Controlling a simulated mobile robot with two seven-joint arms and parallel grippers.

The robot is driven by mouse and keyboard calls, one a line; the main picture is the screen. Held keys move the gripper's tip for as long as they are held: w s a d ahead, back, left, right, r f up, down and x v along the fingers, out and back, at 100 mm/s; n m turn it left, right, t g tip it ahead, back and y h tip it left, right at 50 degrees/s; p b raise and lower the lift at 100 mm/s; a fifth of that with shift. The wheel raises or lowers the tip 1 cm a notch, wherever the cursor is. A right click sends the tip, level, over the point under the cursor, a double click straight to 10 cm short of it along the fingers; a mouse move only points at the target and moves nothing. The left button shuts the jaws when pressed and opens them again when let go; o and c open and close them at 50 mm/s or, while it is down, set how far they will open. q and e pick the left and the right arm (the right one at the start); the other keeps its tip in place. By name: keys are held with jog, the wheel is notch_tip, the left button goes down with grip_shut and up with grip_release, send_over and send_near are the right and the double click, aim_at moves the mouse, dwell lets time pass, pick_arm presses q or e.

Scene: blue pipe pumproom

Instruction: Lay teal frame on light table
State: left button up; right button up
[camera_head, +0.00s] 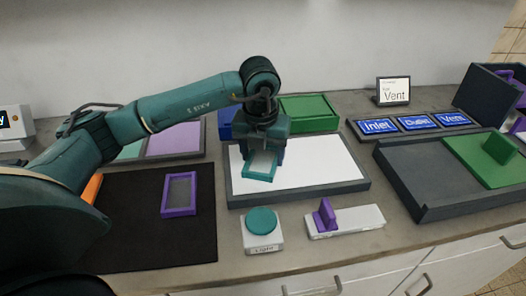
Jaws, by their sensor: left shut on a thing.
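My left gripper (263,147) points down over the left part of the light table and is shut on the teal frame. The teal frame (257,179) is a small open rectangle and hangs below the fingers, its near edge toward me. Whether it touches the white surface I cannot tell. The light table (325,163) is a white panel with a dark grey rim, otherwise bare. The gripper hides part of its far left side and part of the frame's top edge. My right gripper is not in view.
A purple frame (180,212) lies on a black mat (140,245) at left. A teal-buttoned box (263,245) and a white rail with a purple slider (326,214) stand in front. A green tray (308,114) is behind; a dark tray (410,180) is right.

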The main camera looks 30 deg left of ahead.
aim_at(261, 162)
pick_arm(q)
jog(key=shift+f, duration=0.2)
jog(key=o, duration=1)
jog(key=shift+r, duration=0.1)
jog(key=r, duration=0.4)
jog(key=s+r, duration=0.1)
jog(key=r, duration=0.7)
jog(key=shift+s+d+r, duration=0.15)
jog(key=shift+d, duration=0.05)
